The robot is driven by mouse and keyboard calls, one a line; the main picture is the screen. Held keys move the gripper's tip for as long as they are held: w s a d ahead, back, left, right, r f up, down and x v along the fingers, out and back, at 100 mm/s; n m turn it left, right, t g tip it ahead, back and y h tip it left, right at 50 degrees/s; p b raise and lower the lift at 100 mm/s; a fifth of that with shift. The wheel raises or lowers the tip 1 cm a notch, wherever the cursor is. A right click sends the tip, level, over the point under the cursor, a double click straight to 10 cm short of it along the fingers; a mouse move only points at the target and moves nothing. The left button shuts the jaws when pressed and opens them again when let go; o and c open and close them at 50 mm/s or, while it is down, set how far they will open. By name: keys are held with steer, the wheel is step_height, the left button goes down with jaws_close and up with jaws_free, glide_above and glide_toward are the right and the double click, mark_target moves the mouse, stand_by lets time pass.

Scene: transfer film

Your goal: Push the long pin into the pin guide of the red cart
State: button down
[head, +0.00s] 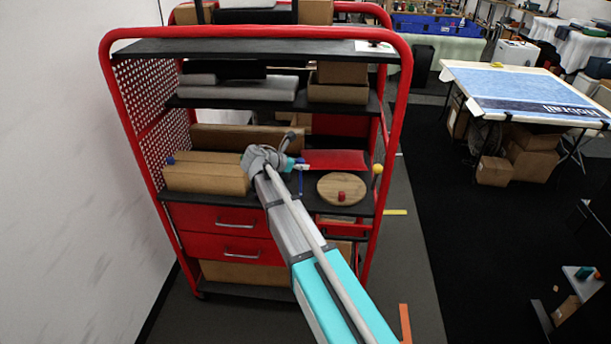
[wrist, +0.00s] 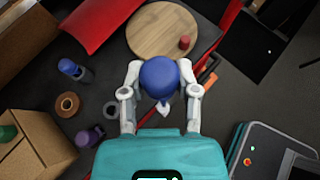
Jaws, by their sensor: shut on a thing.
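My gripper (wrist: 161,82) is shut on the round blue head of a pin (wrist: 158,74), with one finger on each side of it. The pin's shaft is mostly hidden below the head in the wrist view. In the head view my gripper (head: 296,164) is over the middle shelf of the red cart (head: 108,82), left of a round wooden board. A thin blue upright piece (head: 300,184) shows just below it, perhaps the pin's shaft. I cannot make out the pin guide, nor whether the pin touches it.
The round wooden board (wrist: 160,28) with a red knob (wrist: 184,42) and a red tray (wrist: 98,18) lie beyond my gripper. A tape roll (wrist: 67,105) and a blue-capped bottle (wrist: 74,70) stand left. A yellow ball (head: 377,169) is at the cart's right post.

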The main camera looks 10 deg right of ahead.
steer(key=shift+w, duration=0.25)
steer(key=shift+d, duration=0.2)
step_height(320, 180, down, 7)
steer(key=b, duration=0.7)
steer(key=shift+f, duration=0.2)
steer(key=shift+f+b, duration=0.1)
steer(key=shift+b, duration=0.25)
